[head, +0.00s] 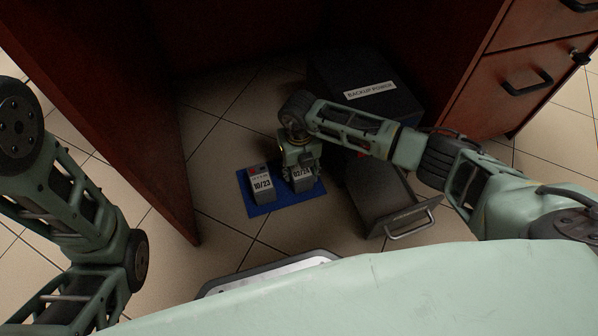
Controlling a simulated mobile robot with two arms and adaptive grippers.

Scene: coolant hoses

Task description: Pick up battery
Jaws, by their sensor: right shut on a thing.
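Two grey batteries stand on a blue mat (262,207) on the tiled floor under the desk. The left battery (263,187) is labelled 10/23 and stands clear. The right battery (303,181) has a label that seems to read 02/24. My right gripper (302,168) points down over the right battery and is shut on its top. The gripper hides the upper part of that battery. Whether the battery is lifted off the mat I cannot tell. My left arm is at the left edge, and its gripper is not in view.
A dark box labelled BACKUP POWER (370,88) stands behind my right arm. Its drawer (388,205) is pulled out to the right of the mat. Desk side panel (150,130) at left and wooden drawers (530,75) at right bound the space.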

